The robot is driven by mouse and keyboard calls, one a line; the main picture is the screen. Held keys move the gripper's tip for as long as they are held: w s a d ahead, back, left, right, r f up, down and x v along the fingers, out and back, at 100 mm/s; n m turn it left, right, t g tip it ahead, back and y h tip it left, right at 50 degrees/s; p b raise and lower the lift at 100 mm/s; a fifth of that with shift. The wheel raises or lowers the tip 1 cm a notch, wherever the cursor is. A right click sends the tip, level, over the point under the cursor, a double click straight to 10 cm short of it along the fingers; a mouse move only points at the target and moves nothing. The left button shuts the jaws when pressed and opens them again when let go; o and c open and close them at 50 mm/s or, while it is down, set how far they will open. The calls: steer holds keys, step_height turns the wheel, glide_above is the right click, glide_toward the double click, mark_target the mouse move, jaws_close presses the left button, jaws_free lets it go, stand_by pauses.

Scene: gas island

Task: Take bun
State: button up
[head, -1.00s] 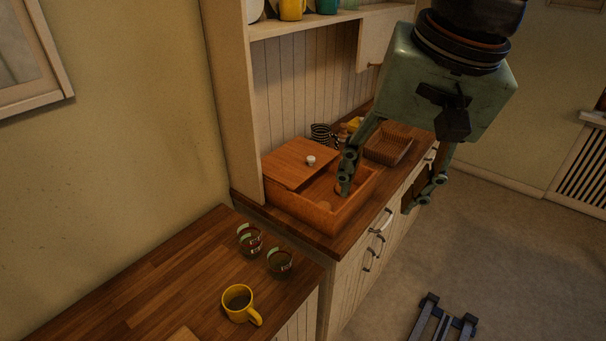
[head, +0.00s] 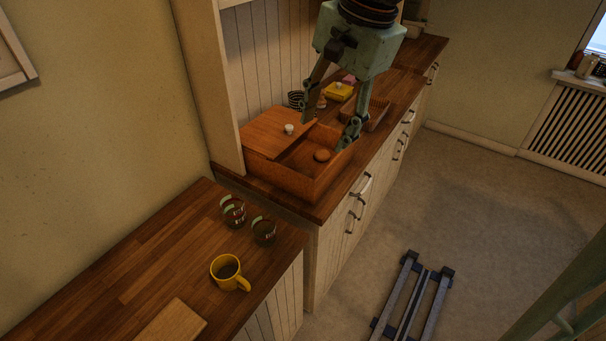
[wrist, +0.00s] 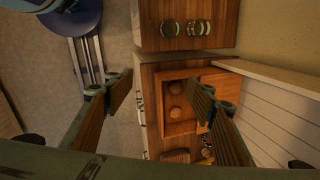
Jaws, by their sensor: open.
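A round brown bun (head: 322,155) lies in the open part of a wooden box (head: 318,183) on the counter. The box's lid (head: 272,130), with a white knob, covers its left part. The wrist view shows two round bun-like shapes, one bun (wrist: 176,87) and another (wrist: 176,112), inside the box (wrist: 182,129). My gripper (head: 327,133) is above the box, fingers spread wide and pointing down, with nothing between them.
A slatted basket (head: 379,114), a yellow dish (head: 339,92) and a striped cup (head: 296,99) stand behind the box. A yellow mug (head: 226,270) and dark glasses (head: 264,231) stand on the nearer counter. The cabinet shelf side (head: 213,90) rises left of the box.

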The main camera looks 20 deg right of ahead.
steer(key=w+d+f+m+g+y+p, duration=0.1)
steer(key=w+d+f+m+p, duration=0.2)
steer(key=w+f+m, duration=0.8)
steer(key=w+d+f, duration=0.2)
steer(key=w+f, duration=0.6)
steer(key=shift+w, duration=0.2)
glide_above(305, 171)
steer(key=d, duration=0.1)
steer(key=shift+s+d+f+b, duration=0.1)
steer(key=shift+s+f+b, duration=0.05)
steer(key=shift+f, duration=1.2)
steer(key=shift+s+d+f+b, duration=0.1)
steer(key=shift+f, duration=1.25)
steer(key=shift+s+f+b, duration=0.15)
steer(key=shift+f, duration=1.2)
steer(key=shift+f, duration=0.15)
steer(key=shift+b+x, duration=0.45)
steer(key=shift+x, duration=2.05)
steer(key=shift+a, duration=0.15)
